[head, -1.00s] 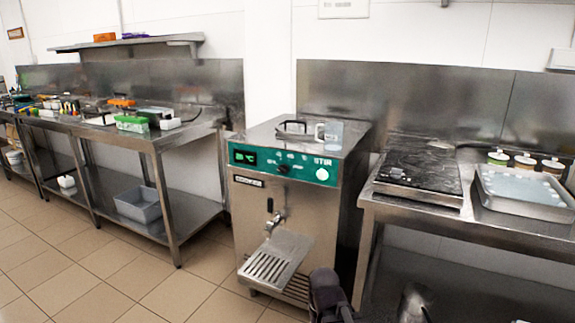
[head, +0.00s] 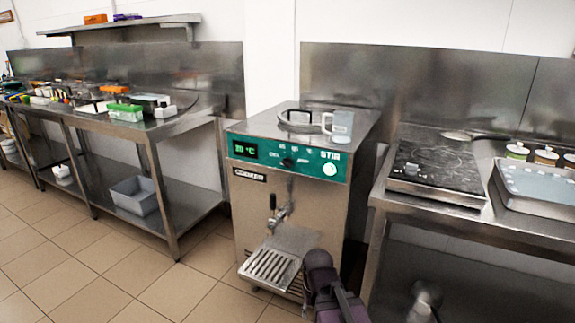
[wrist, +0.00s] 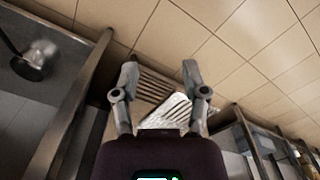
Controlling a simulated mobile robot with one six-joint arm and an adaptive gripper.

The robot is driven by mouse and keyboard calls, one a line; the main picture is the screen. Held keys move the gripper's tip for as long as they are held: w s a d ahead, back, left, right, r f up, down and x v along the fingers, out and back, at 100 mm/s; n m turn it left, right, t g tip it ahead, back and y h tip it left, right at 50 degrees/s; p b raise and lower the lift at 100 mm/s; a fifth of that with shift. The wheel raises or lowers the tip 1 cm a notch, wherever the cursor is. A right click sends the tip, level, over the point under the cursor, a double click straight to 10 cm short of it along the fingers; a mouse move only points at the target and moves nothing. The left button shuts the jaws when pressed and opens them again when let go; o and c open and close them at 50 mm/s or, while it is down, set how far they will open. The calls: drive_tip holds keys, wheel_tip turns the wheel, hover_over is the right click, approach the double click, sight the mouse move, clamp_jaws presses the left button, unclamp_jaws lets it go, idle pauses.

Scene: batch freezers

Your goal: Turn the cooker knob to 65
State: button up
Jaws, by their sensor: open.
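The cooker (head: 285,195) is a boxy steel machine in the middle of the head view. Its green front panel (head: 312,167) carries a small lit display (head: 245,149) with a °C reading too blurred to read surely. The black knob (head: 288,162) sits on the panel beneath small number marks. My gripper (wrist: 160,68) is open and empty in the wrist view, its two fingers spread over the cooker's slotted drip tray (wrist: 158,88). It is below and apart from the knob, which the wrist view does not show. In the head view my arm's end is low in front of the cooker.
A tap (head: 278,215) and the drip tray jut from the cooker's front. A clear jug (head: 341,127) stands on its lid. A steel table with a black hob (head: 437,160) is close on the right. Another bench (head: 150,133) stands left. Tiled floor lies clear at front left.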

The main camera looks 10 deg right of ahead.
drive_tip(key=o, duration=0.5)
drive_tip(key=shift+w, duration=0.1)
drive_tip(key=n+t+h+p, duration=0.6)
drive_tip(key=n+t+h, duration=0.7)
drive_tip(key=n, duration=1.3)
approach(285, 166)
drive_tip(key=s, duration=0.1)
drive_tip(key=s+t+y, duration=0.1)
drive_tip(key=s+y, duration=0.1)
drive_tip(key=shift+s+a+r+t, duration=0.15)
drive_tip(key=shift+a+r+t, duration=0.1)
drive_tip(key=shift+a+t, duration=0.1)
drive_tip(key=shift+d, duration=0.1)
drive_tip(key=x, duration=1.3)
drive_tip(key=shift+w+d+f, duration=0.1)
drive_tip(key=shift+w+f, duration=0.15)
drive_tip(key=shift+w, duration=0.15)
